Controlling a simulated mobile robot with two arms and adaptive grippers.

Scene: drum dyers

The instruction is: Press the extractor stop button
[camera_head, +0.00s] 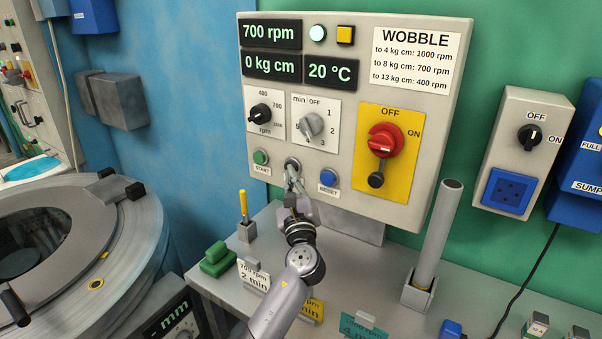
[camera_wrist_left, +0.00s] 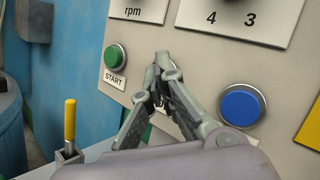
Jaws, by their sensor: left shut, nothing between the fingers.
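The extractor control panel (camera_head: 350,90) stands on the bench. A round button (camera_head: 292,161) with a grey rim sits between the green START button (camera_head: 260,157) and the blue RESET button (camera_head: 328,178); its label is hidden by my gripper. My left gripper (camera_head: 292,176) is shut and empty, its fingertips right at that middle button. In the left wrist view the fingertips (camera_wrist_left: 163,62) are together against the panel face, between the green button (camera_wrist_left: 116,56) and the blue button (camera_wrist_left: 242,105), and they cover the middle button. I cannot tell whether it is pushed in. My right gripper is not in view.
A red switch (camera_head: 385,141) on a yellow plate sits right of the buttons. A grey tube (camera_head: 438,235) stands upright on the bench at the right. A yellow-handled tool (camera_head: 243,205) stands in a holder left of my arm. Small label cards stand along the bench.

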